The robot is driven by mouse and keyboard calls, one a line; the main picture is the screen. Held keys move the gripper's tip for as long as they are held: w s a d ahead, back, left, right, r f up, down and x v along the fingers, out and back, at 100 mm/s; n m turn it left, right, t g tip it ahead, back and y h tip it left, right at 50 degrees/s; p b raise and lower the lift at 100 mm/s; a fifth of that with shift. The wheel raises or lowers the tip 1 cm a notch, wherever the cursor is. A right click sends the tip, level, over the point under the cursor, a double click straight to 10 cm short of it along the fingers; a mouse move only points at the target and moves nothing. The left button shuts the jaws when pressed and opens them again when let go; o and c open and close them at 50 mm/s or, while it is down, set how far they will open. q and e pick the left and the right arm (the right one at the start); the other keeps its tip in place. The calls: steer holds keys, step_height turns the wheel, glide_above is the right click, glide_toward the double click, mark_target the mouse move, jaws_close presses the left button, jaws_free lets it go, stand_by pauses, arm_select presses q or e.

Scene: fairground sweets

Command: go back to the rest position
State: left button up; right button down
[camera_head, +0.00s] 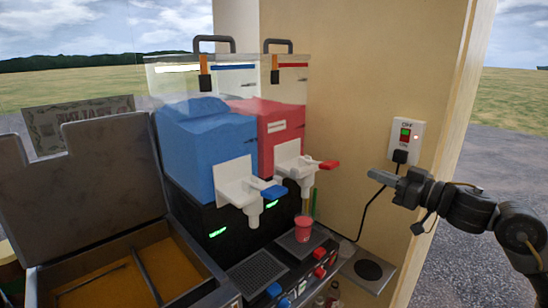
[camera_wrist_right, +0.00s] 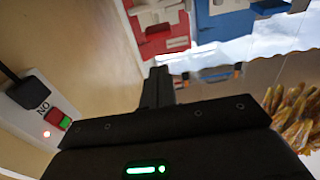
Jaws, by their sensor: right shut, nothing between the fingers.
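My right gripper (camera_head: 378,175) is shut and empty. It is held in the air in front of the wooden wall panel, right of the slush machine and just below the wall switch. In the right wrist view its closed fingers (camera_wrist_right: 158,86) point toward the machine, with nothing between them. The wall switch (camera_head: 405,134) has a green-lit rocker and a black plug in it. It also shows at the left of the wrist view (camera_wrist_right: 66,119). My left gripper is out of view.
The slush machine has a blue tank (camera_head: 185,150) and a red tank (camera_head: 285,135), each with a white spout. A red cup (camera_head: 303,229) stands on the drip tray below the red-handled spout. An open-lidded box (camera_head: 65,185) is at left. Air around the right arm looks clear.

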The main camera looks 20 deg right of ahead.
steer(key=s+a+f+m+g+h, duration=0.1)
steer(key=s+a+f+h, duration=0.1)
steer(key=f, duration=0.8)
steer(key=s+a+f+m+g+h, duration=0.1)
steer(key=a+f+g+h, duration=0.15)
steer(key=f, duration=0.65)
steer(key=s+a+f+m+h, duration=0.2)
steer(key=f+h, duration=0.1)
steer(key=f, duration=0.7)
steer(key=s+a+f+n+g, duration=0.1)
steer(key=s+a+f+g, duration=0.2)
steer(key=s+a+f, duration=0.3)
steer(key=s+a+f+g, duration=0.4)
steer(key=s+f, duration=0.1)
steer(key=s, duration=0.4)
steer(key=s+a+f+n+g, duration=0.1)
steer(key=s+a+f+g, duration=0.2)
steer(key=s+a+f, duration=0.3)
step_height(320, 180, down, 24)
steer(key=s+d+g, duration=0.1)
steer(key=s+d, duration=0.1)
steer(key=s+d+f+g+b, duration=0.1)
steer(key=s+d+f, duration=0.1)
steer(key=s+f, duration=1.4)
steer(key=shift+s+d+f+y, duration=0.2)
steer(key=shift+s+d+y, duration=0.15)
steer(key=shift+s, duration=0.1)
